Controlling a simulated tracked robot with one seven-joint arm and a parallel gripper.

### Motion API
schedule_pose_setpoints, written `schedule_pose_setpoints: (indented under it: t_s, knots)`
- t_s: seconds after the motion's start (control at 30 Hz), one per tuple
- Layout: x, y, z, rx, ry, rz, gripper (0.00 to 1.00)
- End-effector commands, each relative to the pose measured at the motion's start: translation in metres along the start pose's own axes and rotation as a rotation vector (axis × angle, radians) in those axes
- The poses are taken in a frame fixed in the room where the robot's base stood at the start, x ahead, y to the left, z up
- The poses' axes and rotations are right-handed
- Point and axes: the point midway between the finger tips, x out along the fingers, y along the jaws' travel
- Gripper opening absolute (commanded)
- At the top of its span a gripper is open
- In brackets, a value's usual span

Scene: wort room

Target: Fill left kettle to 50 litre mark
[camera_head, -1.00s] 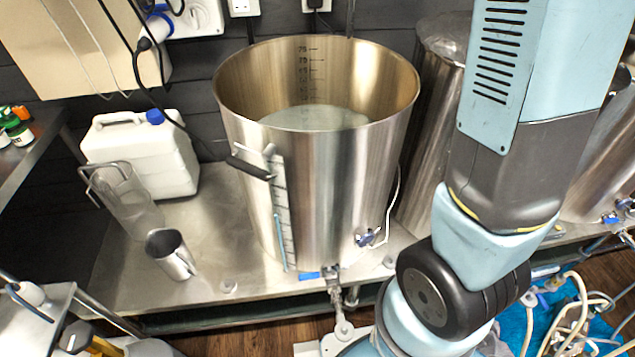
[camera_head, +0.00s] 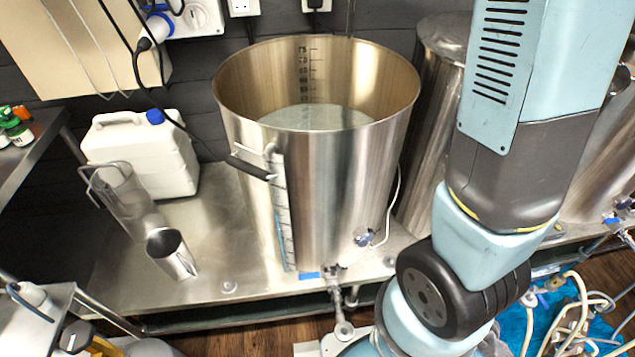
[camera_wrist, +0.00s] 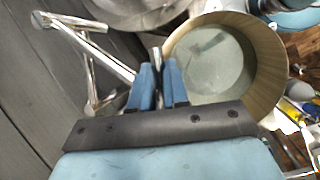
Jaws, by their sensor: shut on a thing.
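The left kettle (camera_head: 330,190) is a large open steel pot on a steel bench. Pale water (camera_head: 318,118) lies inside it, below a column of dark volume marks (camera_head: 304,75). The top mark seems to read 75; the mark at the waterline is too small to read surely. A sight gauge (camera_head: 281,215) on its front shows a blue column in the lower part. In the wrist view, my gripper (camera_wrist: 158,70) has its blue fingers closed on a thin metal piece, perhaps a tap lever (camera_wrist: 157,54), beside chrome pipework (camera_wrist: 95,45). The head view does not show my gripper.
Hoses (camera_head: 575,310) lie at lower right.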

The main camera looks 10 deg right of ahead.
Motion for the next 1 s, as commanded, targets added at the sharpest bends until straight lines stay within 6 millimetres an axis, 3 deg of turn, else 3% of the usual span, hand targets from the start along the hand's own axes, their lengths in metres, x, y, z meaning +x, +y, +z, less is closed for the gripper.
schedule_pose_setpoints:
  t_s: [0.23, 0.6, 1.0]
  knots:
    - [0.000, 0.002, 0.000, -0.028, 0.007, 0.013, 0.00]
    - [0.002, 0.019, -0.004, -0.340, 0.073, 0.141, 0.00]
    - [0.002, 0.021, -0.004, -0.364, 0.078, 0.151, 0.00]
